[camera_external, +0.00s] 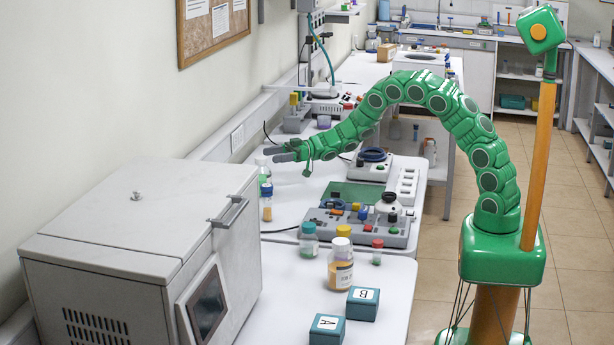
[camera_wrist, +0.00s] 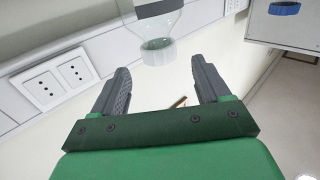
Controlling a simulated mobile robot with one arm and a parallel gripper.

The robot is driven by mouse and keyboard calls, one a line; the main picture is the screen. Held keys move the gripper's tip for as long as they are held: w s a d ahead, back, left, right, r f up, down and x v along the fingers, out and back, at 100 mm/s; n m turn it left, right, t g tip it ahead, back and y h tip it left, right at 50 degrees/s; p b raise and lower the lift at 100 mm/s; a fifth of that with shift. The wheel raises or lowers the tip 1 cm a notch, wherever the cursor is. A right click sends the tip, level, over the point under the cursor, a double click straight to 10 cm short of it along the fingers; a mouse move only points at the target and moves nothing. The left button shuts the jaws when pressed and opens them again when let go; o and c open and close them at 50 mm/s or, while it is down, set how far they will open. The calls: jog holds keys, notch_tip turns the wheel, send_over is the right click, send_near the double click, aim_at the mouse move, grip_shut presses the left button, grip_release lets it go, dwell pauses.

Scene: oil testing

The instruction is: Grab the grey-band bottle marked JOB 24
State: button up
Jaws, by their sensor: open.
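My gripper (camera_external: 284,152) reaches left over the bench towards the wall. In the wrist view its two dark fingers (camera_wrist: 162,84) are apart with no bottle between them. A clear bottle with a dark grey band (camera_wrist: 157,9) shows beyond the fingertips, cut off by the top edge. No JOB marking can be read on it. In the external view a clear bottle (camera_external: 264,171) stands close by the fingertips, partly hidden by them. A bottle with a blue cap and amber contents (camera_external: 267,208) stands just in front of it.
A large grey machine (camera_external: 140,225) fills the near left. A grey apparatus (camera_external: 360,225) is to the right. Wall sockets (camera_wrist: 60,82) are close.

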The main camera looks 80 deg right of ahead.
aim_at(264, 158)
jog(key=shift+x, duration=2.8)
jog(key=shift+f, duration=0.15)
grip_shut()
